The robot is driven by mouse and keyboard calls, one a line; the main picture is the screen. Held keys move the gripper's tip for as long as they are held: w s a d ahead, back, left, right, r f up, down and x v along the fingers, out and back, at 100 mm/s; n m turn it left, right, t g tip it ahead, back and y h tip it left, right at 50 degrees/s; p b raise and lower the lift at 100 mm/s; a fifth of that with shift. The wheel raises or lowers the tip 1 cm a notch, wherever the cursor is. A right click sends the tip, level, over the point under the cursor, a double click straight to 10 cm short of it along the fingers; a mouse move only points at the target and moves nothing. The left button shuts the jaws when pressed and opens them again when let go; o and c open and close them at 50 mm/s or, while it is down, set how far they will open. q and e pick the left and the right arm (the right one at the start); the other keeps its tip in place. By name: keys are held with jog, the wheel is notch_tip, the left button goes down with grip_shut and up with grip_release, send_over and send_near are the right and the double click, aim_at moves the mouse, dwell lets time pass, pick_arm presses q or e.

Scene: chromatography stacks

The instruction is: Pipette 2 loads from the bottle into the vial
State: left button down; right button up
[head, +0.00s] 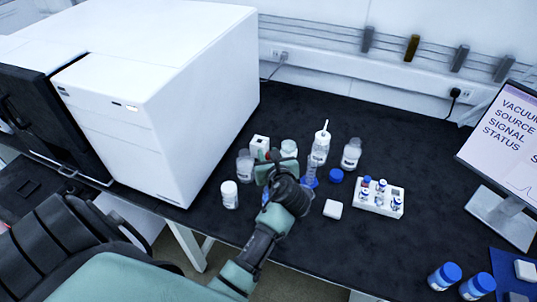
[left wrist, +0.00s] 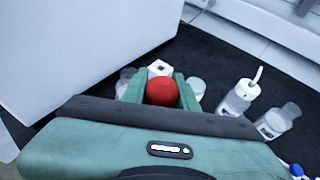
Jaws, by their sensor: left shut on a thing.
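My left gripper (head: 277,163) is over the bottles on the black bench, and it also shows in the left wrist view (left wrist: 161,92). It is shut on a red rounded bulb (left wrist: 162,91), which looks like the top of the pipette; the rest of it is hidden. A clear bottle (head: 352,154) with a label stands to the right of the gripper. Another clear bottle (head: 245,163) stands just left of it. A white rack (head: 371,209) at the right holds several small vials (head: 381,186). I cannot tell which bottle or vial the task means.
A spouted wash bottle (head: 319,148), a blue-based cylinder (head: 311,172), a blue cap (head: 336,176), a white jar (head: 230,195) and a white block (head: 333,209) stand close around. A large white instrument (head: 190,100) is at left, a monitor (head: 505,140) at right. The bench behind is clear.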

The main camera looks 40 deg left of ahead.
pick_arm(q)
jog(key=shift+f+b, duration=2.45)
jog(key=shift+f, duration=2.75)
jog(key=c, duration=1.7)
grip_release()
